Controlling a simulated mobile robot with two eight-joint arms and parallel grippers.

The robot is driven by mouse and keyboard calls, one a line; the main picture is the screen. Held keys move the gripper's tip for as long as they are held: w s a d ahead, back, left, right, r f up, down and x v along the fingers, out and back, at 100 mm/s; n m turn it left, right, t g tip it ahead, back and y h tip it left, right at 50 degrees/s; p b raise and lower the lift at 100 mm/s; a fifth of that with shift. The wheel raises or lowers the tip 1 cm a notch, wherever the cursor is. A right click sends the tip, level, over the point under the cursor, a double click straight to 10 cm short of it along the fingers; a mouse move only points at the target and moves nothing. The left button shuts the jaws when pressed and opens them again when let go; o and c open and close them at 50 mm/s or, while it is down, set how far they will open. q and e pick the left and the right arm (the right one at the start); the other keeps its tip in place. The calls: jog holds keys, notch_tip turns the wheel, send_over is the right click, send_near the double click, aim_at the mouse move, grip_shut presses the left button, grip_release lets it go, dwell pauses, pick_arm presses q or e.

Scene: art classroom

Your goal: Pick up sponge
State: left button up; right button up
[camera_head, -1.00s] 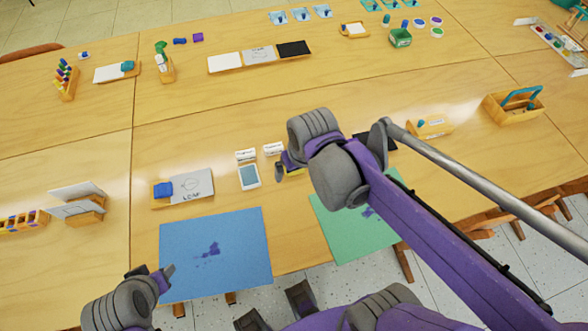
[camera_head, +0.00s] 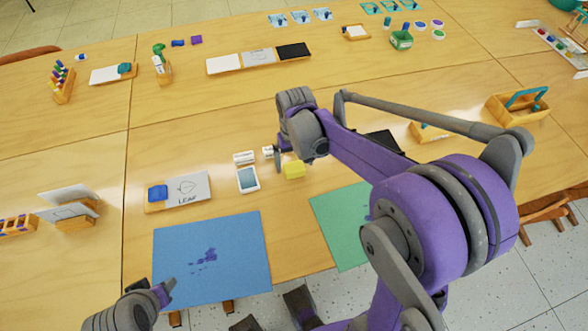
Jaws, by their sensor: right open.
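A yellow block, which looks like the sponge (camera_head: 294,170), lies on the wooden table near the middle of the view. My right gripper (camera_head: 280,158) is open at its upper left side, with a grey finger just left of the block. The gripper does not hold the block; whether a finger touches it I cannot tell. The other finger is partly hidden by the wrist. My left gripper (camera_head: 165,289) is low at the left, by the blue sheet's lower left corner, far from the block; its opening is unclear.
A white-framed tablet (camera_head: 248,179) and small white boxes (camera_head: 244,158) stand left of the yellow block. A blue sheet (camera_head: 212,270) and a green sheet (camera_head: 335,215) lie at the near edge. A tray with a blue block and LEAF card (camera_head: 187,190) is further left.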

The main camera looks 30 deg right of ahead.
aim_at(295, 168)
jog(key=f, duration=0.5)
jog(key=shift+w+d, duration=0.15)
jog(key=shift+w, duration=0.2)
jog(key=shift+r, duration=0.1)
jog(key=c, duration=1.3)
notch_tip(295, 168, up, 10)
jog(key=shift+p, duration=0.35)
jog(key=shift+c, duration=0.2)
